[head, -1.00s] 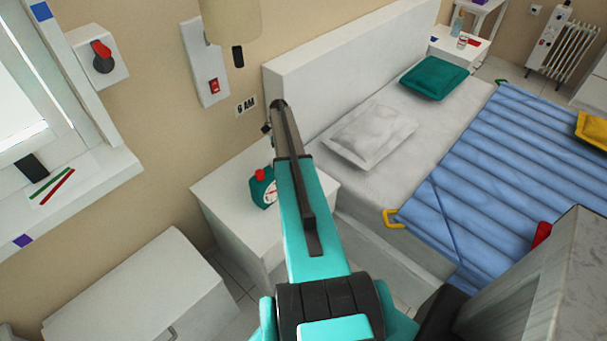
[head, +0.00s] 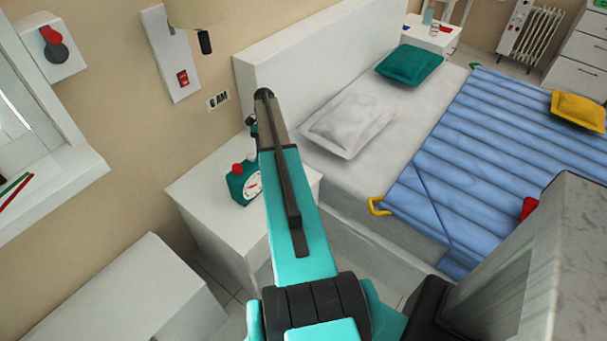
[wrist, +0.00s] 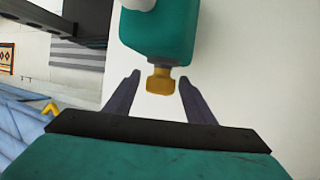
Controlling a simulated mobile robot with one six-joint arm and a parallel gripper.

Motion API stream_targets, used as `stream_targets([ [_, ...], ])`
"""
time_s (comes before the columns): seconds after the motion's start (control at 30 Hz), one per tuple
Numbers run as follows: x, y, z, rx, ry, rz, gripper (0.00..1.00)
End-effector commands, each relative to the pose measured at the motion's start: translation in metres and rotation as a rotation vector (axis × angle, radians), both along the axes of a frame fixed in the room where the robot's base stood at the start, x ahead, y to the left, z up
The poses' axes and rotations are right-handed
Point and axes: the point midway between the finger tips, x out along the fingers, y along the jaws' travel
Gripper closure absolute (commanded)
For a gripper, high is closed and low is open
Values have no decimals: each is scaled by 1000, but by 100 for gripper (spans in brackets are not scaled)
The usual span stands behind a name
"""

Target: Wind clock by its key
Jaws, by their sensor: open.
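The teal clock (head: 242,184) has a white dial and a red button on top, and stands on the white nightstand (head: 205,192). The wrist view shows the teal body of the clock (wrist: 158,35) up close, with its brass-coloured key (wrist: 160,83) sticking out towards me. My gripper (wrist: 160,77) is open, with one dark finger on each side of the key. Gaps show between the key and both fingers. In the head view my arm hides most of the gripper and the key.
A bed with a grey-white pillow (head: 348,120) and a blue quilt (head: 500,150) lies right of the nightstand. A white chest (head: 130,300) stands at the lower left. A grey block-like surface (head: 530,260) fills the lower right.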

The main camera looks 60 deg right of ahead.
Motion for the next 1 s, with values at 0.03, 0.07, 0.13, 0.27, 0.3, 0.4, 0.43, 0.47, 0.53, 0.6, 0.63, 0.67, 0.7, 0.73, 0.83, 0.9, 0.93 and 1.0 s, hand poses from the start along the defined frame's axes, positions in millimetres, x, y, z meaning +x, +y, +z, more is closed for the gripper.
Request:
stream_targets([
  [0.03, -3, 1, -3, -2, -20, -2, 51],
  [0.07, -3, 1, -3, -3, -32, -2, 51],
  [0.13, -2, 1, -3, -5, -64, -2, 51],
  [0.27, -2, 1, -2, -9, -121, -2, 51],
  [0.3, -2, 1, -2, -10, -139, -1, 51],
  [0.4, -2, 1, -3, -13, -185, -2, 51],
  [0.43, -3, 1, -3, -14, -198, -2, 51],
  [0.47, -3, 1, -3, -15, -211, -1, 51],
  [0.53, -2, 1, -3, -17, -244, -2, 51],
  [0.6, -2, 2, -3, -19, -277, -1, 51],
  [0.63, -2, 2, -3, -20, -291, -1, 51],
  [0.67, -2, 1, -3, -22, -305, -1, 51],
  [0.7, -2, 1, -3, -24, -324, -2, 51],
  [0.73, -2, 1, -3, -24, -337, -2, 51],
  [0.83, -2, 1, -4, -26, -382, -1, 51],
  [0.9, -2, 2, -4, -29, -412, -2, 51],
  [0.93, -2, 1, -4, -29, -424, -1, 51],
  [1.0, -2, 1, -3, -33, -454, -2, 51],
])
